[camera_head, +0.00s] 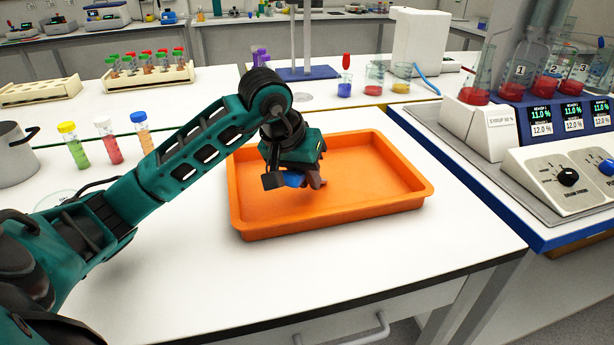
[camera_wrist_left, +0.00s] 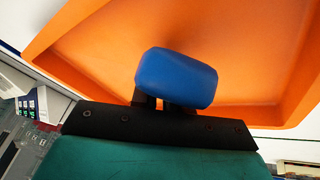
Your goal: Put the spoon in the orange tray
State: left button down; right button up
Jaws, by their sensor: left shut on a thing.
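The orange tray (camera_head: 400,205) lies on the white bench in the head view, and its floor and walls fill much of the left wrist view (camera_wrist_left: 255,60). My left gripper (camera_head: 304,178) points down over the left part of the tray. It is shut on a blue, rounded piece (camera_wrist_left: 176,78), which I take to be part of the spoon; its blue end also shows in the head view (camera_head: 293,180). The rest of the spoon is hidden or cannot be made out. I cannot tell whether it touches the tray floor. My right gripper is not in view.
Capped tubes (camera_head: 108,140) and a metal pot (camera_head: 14,160) stand on the left. Two tube racks (camera_head: 148,80) stand behind. Small beakers (camera_head: 374,78) stand behind the tray. A dispenser station (camera_head: 560,170) is on the right. The bench before the tray is clear.

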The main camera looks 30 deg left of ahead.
pick_arm(q)
jog(key=shift+f, duration=0.2)
jog(key=c, duration=1.1)
grip_release()
jog(key=shift+r, duration=0.1)
jog(key=shift+p+v, duration=0.55)
jog(key=shift+v, duration=5.6)
